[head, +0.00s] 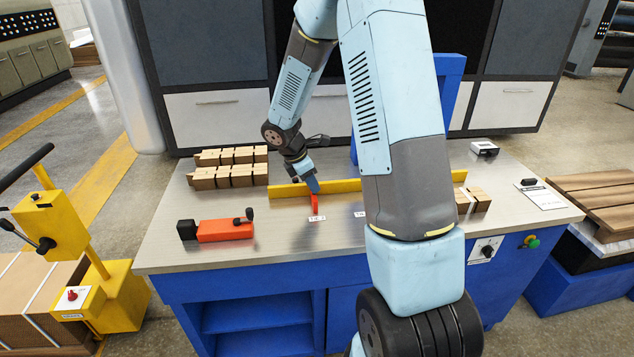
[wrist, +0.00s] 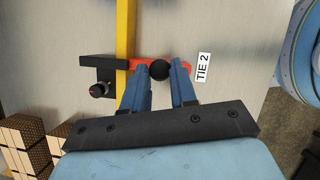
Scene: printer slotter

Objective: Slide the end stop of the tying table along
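The end stop (head: 315,203) is a red bar set across the yellow rail on the steel tying table (head: 280,238). In the wrist view, its red arm (wrist: 140,64) carries a round black knob (wrist: 159,70), with a black clamp part on the rail's other side. My gripper (head: 314,186) is over the stop, pointing down. In the wrist view, the fingers of my gripper (wrist: 160,75) lie on both sides of the knob, which fills the gap between their tips. A white "TIE 2" label (wrist: 203,67) lies just right of the red arm. My arm hides part of the rail in the head view.
Brown bundles (head: 228,167) stand behind the rail at left, and another bundle (head: 472,199) sits at right. An orange block with black ends and knob (head: 225,229) lies at front left. A yellow rail (head: 290,192) crosses the table. A blue upright stands behind my arm.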

